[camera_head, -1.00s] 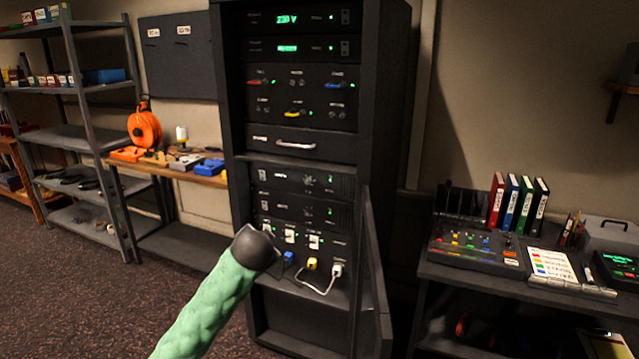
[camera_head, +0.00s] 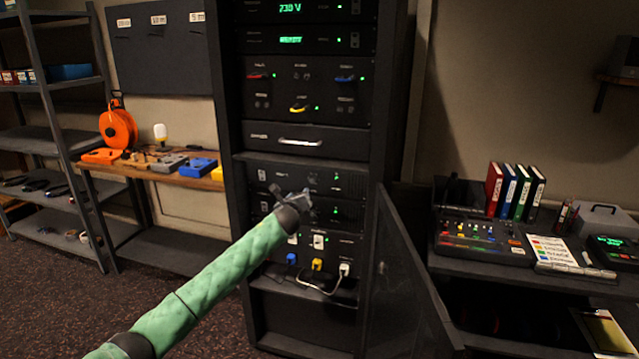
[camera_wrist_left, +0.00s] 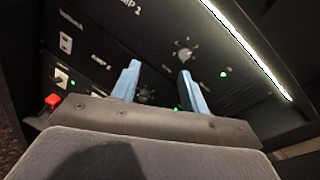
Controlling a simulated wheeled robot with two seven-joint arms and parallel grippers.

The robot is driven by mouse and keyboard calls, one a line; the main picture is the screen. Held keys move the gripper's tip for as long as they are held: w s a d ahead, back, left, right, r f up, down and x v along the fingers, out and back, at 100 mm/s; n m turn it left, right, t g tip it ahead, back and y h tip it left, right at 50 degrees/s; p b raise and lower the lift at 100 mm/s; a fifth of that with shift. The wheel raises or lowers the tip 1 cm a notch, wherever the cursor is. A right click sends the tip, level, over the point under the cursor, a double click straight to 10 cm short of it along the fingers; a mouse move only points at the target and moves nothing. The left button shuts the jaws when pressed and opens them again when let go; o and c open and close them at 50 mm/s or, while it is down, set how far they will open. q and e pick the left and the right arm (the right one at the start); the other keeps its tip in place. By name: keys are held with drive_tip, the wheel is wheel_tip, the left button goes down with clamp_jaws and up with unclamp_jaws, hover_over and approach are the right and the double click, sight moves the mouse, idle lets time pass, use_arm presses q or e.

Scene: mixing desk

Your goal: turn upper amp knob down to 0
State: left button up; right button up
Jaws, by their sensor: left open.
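The upper amp, labelled AMP 1 (camera_wrist_left: 132,6), is a dark rack panel (camera_head: 292,177) with green lights. Its round knob (camera_wrist_left: 184,54), with tick marks around it, shows in the left wrist view. My left gripper (camera_head: 304,196) is in front of the amp panels in the head view. In the left wrist view its two blue fingers (camera_wrist_left: 160,78) are apart with nothing held. The upper knob is just beyond the fingertips, close to the right finger, and no contact shows. The lower amp, AMP 2 (camera_wrist_left: 103,63), is below. Its knob (camera_wrist_left: 146,94) shows between the fingers. The right gripper is out of view.
The open rack door (camera_head: 405,270) swings out on the right. Below the amps are plugs and a white cable (camera_head: 318,287). A desk with a mixer (camera_head: 480,238) stands right, a workbench (camera_head: 175,178) left.

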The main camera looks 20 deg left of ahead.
sight(312, 181)
use_arm(q)
drive_tip(key=shift+w+d+r+m+t+h+p, duration=0.2)
drive_tip(key=shift+w+d+r+m+h+p, duration=0.15)
drive_tip(key=shift+w+m, duration=1)
drive_tip(key=shift+w+d+r+m+t+h+p, duration=0.25)
drive_tip(key=shift+w+d+m, duration=0.2)
drive_tip(key=shift+w+m, duration=0.95)
drive_tip(key=shift+w+d+r+m+t+h+p, duration=0.15)
drive_tip(key=shift+w+d+r+m+h+p, duration=0.2)
drive_tip(key=shift+w+m, duration=1)
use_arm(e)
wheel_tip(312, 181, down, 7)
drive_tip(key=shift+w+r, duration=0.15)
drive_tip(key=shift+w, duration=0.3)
use_arm(q)
drive_tip(key=shift+s+f, duration=0.1)
clamp_jaws()
